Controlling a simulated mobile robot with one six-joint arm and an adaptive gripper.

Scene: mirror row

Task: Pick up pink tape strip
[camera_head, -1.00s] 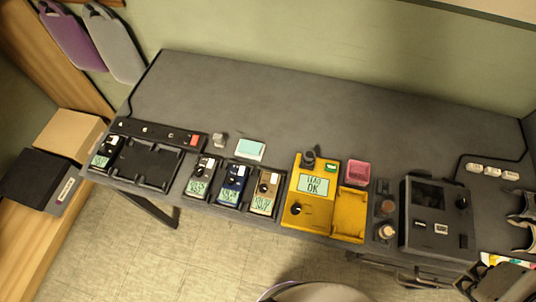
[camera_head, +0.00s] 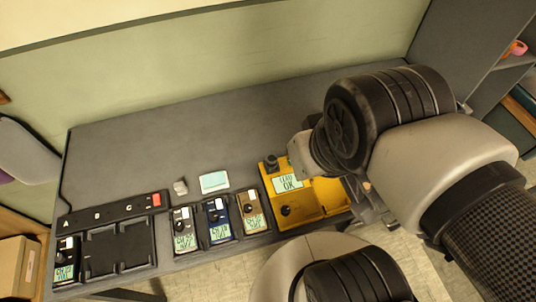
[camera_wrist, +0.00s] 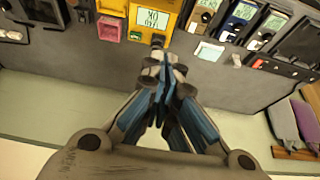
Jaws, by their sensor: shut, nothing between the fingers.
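I cannot make out a distinct pink tape strip in any view. A small pink square tray (camera_wrist: 109,28) sits beside the yellow test station in the wrist view; what lies in it is too small to tell. In the head view now my arm covers that spot. My gripper (camera_wrist: 165,68) is shut and empty in the wrist view. Its fingertips meet over the grey bench, by a dark knob at the edge of the yellow station (camera_wrist: 150,17). The pink tray is left of the fingertips there, apart from them. In the head view my gripper is mostly hidden behind my arm.
A pale pad (camera_head: 214,182) and a small grey piece (camera_head: 180,187) lie on the bench. Several small meters (camera_head: 219,221) and a black rack (camera_head: 117,247) line the front edge. The back of the bench (camera_head: 190,130) is clear. A pink-orange thing (camera_head: 516,48) is on a shelf.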

